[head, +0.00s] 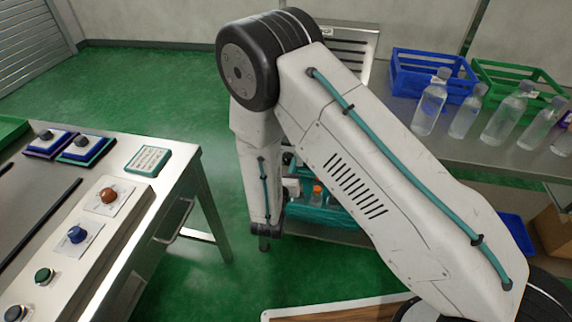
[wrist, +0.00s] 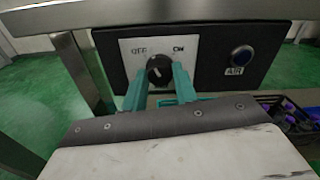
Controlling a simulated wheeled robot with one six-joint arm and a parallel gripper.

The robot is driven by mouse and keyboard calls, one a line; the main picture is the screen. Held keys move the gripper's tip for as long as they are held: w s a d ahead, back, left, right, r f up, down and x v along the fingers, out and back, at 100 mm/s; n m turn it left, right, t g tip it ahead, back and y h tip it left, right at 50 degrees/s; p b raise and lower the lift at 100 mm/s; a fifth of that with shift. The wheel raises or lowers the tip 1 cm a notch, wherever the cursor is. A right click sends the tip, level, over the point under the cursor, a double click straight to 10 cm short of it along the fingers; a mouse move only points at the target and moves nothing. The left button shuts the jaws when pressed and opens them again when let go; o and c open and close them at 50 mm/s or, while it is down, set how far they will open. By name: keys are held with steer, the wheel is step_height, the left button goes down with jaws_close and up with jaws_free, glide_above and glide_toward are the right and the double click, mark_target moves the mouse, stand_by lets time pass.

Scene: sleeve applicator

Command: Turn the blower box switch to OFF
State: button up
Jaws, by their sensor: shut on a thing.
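The blower box (wrist: 216,75) is a dark panel under a metal edge in the wrist view. Its white plate (wrist: 133,47) reads OFF at the left and ON at the right. The black rotary switch (wrist: 158,66) sits below and between these words. A pale mark shows on the knob, but I cannot tell clearly which word it points at. My gripper (wrist: 159,76) has its two teal fingers on either side of the knob, shut on it. In the head view my arm hides the box, and the gripper's fingers cannot be made out.
A metal leg (wrist: 82,70) stands close at the left. In the head view, a bench with knobs (head: 108,195) is at left, and bottles (head: 430,105) and crates (head: 405,66) stand on the right table.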

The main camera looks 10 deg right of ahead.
steer(key=shift+n, duration=2.2)
steer(key=o, duration=1)
steer(key=shift+c, duration=0.2)
steer(key=v, duration=0.8)
steer(key=shift+w, duration=0.1)
